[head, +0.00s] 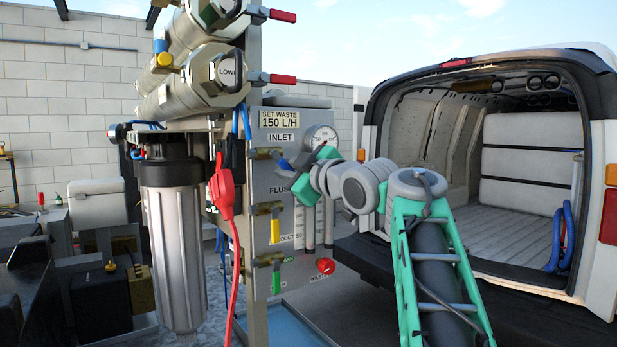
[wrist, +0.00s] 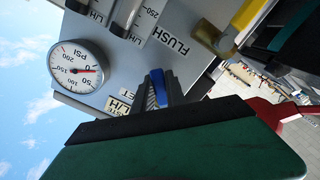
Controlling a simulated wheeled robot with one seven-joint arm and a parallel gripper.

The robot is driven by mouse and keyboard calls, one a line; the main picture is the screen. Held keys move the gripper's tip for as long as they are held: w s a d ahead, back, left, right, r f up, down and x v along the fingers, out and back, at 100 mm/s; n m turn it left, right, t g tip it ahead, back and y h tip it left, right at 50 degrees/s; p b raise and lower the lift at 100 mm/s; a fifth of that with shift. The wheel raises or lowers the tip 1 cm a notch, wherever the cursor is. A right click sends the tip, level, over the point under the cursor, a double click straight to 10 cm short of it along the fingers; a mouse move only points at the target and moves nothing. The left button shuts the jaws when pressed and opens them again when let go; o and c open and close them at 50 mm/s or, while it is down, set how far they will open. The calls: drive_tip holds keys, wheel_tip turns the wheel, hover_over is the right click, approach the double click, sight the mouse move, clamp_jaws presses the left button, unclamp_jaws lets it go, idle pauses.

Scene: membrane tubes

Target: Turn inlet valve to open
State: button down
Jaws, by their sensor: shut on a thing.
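The inlet valve has a blue handle (head: 285,164) and a brass body (head: 262,153), just below the INLET label on the grey panel (head: 266,187). The handle seems to slant right and down from the body in the head view. My gripper (head: 296,165) reaches in from the right and is shut on this handle. In the wrist view the blue handle (wrist: 159,88) shows between the dark fingers (wrist: 160,92). The fingers and my green gripper housing hide much of the valve there.
The flush valve's yellow handle (head: 275,230) hangs down below. A green-handled valve (head: 276,280) and a red knob (head: 325,266) sit lower. A pressure gauge (head: 321,138) is right of the INLET label; its wrist-view dial (wrist: 77,67) reads low. A red clamp (head: 222,185) hangs left.

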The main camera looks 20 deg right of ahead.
idle(0.3)
drive_tip(key=c, duration=1.4)
unclamp_jaws()
drive_tip(key=shift+o, duration=0.2)
drive_tip(key=s+d+b, duration=0.1)
drive_tip(key=s+b, duration=0.1)
drive_tip(key=s, duration=0.5)
drive_tip(key=shift+s+d, duration=0.2)
drive_tip(key=shift+s, duration=0.15)
